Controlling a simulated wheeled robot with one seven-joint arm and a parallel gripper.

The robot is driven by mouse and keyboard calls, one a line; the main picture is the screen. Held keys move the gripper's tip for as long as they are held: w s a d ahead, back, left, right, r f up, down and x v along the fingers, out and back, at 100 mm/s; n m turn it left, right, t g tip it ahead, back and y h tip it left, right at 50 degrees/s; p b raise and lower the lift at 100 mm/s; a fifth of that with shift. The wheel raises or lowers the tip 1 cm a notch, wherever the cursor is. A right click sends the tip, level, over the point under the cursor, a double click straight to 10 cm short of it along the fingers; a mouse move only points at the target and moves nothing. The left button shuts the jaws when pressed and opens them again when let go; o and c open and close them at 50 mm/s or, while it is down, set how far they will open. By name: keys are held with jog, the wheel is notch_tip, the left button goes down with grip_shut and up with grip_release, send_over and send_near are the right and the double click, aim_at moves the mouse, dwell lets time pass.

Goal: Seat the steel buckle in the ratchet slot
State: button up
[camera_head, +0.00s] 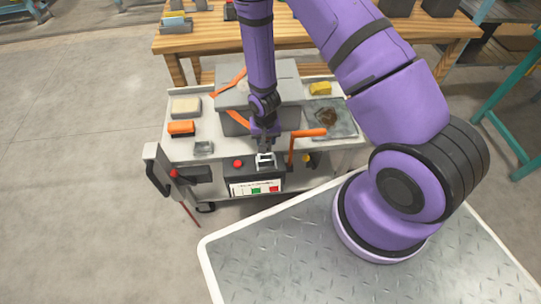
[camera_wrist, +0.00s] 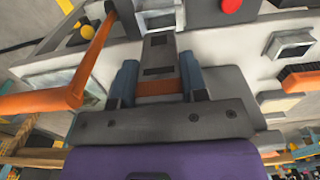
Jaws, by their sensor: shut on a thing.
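My gripper (camera_head: 265,148) is low over the front of the cart, shut on the steel buckle. In the wrist view, its two blue-grey fingers (camera_wrist: 159,70) flank the grey buckle (camera_wrist: 158,52), which has dark openings. A piece of orange strap (camera_wrist: 160,88) lies between the fingers behind the buckle. Whether the tip is inside the slot cannot be told. An orange lever (camera_head: 308,133) on a post stands close to the right of the gripper in the head view.
A grey strapped case (camera_head: 275,88) stands on the cart behind my gripper. A red button (camera_head: 238,164) is left of the ratchet. An orange-topped brush (camera_head: 181,128), a small grey tray (camera_head: 203,147) and a yellow block (camera_head: 320,88) lie on the cart. A wooden table (camera_head: 200,40) stands behind.

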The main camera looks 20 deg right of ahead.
jog(key=shift+f, duration=3.55)
jog(key=shift+f, duration=0.15)
jog(key=shift+f, duration=0.2)
grip_shut()
jog(key=shift+s+f, duration=0.1)
jog(key=shift+f, duration=0.15)
jog(key=o, duration=1)
grip_release()
jog(key=shift+r, duration=0.1)
